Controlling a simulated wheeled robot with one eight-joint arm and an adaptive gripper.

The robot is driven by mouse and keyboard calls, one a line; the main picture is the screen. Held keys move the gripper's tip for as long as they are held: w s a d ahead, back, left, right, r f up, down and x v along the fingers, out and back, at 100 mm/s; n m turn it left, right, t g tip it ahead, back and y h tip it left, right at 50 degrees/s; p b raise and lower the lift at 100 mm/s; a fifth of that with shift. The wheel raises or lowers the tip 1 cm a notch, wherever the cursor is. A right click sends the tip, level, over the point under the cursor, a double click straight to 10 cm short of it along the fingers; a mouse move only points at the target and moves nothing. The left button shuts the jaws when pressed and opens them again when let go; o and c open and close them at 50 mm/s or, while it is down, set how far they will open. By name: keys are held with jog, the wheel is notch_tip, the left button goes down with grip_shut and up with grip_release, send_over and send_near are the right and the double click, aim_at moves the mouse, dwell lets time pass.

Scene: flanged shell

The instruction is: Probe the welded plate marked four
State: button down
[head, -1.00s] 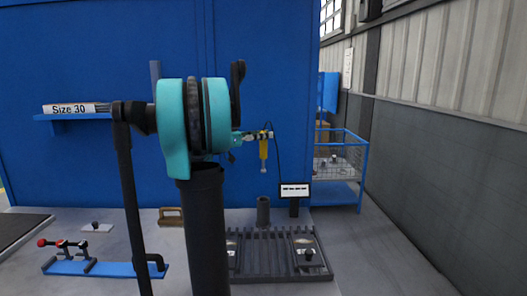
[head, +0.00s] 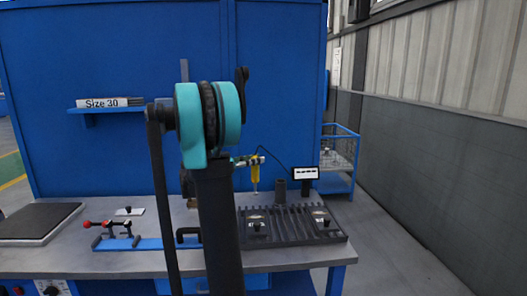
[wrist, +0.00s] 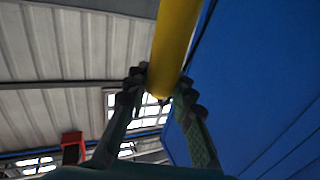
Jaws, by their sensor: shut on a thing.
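My gripper (head: 257,160) is shut on a yellow probe (head: 255,174), which hangs upright with its thin tip down. In the head view it appears above the left part of a dark slatted rack (head: 288,229). In the wrist view my gripper's fingers (wrist: 158,92) close around the yellow probe (wrist: 176,40). A black cable runs from the probe toward a small display (head: 306,173). Two small plates with dark knobs lie on the rack, a left plate (head: 257,218) and a right plate (head: 320,216). Their markings are too small to read. A gap shows between tip and plates.
A dark cylindrical cup (head: 280,191) stands behind the rack. A wire cage (head: 338,155) stands back right. Open floor lies right.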

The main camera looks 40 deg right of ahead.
aim_at(254, 182)
jog(key=shift+s+a+f, duration=0.15)
jog(key=shift+a+f, duration=0.1)
jog(key=shift+f, duration=3.95)
jog(key=shift+r, duration=3.55)
jog(key=shift+d, duration=0.1)
